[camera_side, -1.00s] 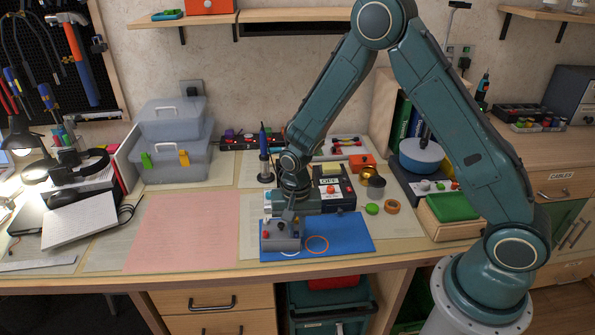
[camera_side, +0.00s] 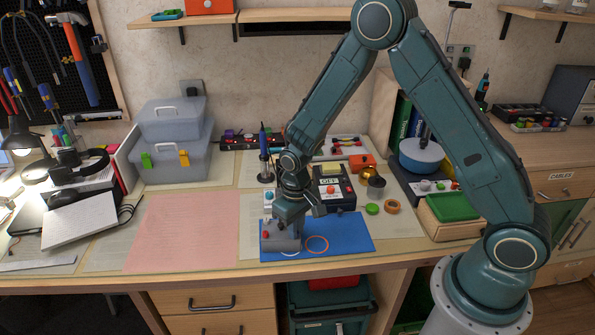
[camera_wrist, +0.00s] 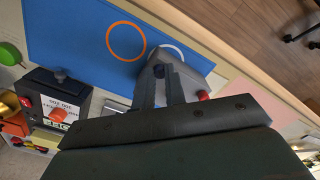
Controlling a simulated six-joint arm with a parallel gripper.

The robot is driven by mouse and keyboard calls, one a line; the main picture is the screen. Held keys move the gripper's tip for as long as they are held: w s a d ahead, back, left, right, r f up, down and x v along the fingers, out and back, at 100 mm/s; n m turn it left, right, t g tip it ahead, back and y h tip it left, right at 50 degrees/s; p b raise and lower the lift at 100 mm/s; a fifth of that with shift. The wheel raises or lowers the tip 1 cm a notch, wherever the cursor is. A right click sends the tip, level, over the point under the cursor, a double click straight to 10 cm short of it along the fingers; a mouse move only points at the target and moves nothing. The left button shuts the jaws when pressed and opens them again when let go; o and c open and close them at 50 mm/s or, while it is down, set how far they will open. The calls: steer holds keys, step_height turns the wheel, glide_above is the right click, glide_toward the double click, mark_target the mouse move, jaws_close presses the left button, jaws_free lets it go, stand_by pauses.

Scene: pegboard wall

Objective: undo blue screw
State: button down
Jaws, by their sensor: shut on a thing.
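A grey block (camera_side: 284,244) sits at the left end of the blue mat (camera_side: 347,232), with a red screw (camera_side: 266,235) on its left part. The block also shows in the wrist view (camera_wrist: 196,79), with the red screw (camera_wrist: 203,95) at its edge. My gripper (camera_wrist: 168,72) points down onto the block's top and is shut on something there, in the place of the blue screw. In the side view my gripper (camera_side: 297,222) covers the block's right part.
An orange ring (camera_side: 317,244) and a white ring (camera_side: 289,253) are marked on the mat, right of and in front of the block. A dark box with a red button (camera_side: 334,188) stands behind.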

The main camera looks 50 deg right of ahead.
steer(key=n, duration=1.3)
steer(key=shift+n, duration=0.4)
steer(key=n, duration=1.2)
steer(key=shift+n, duration=0.4)
steer(key=c, duration=1.4)
jaws_free()
steer(key=shift+c, duration=0.2)
steer(key=shift+r, duration=0.1)
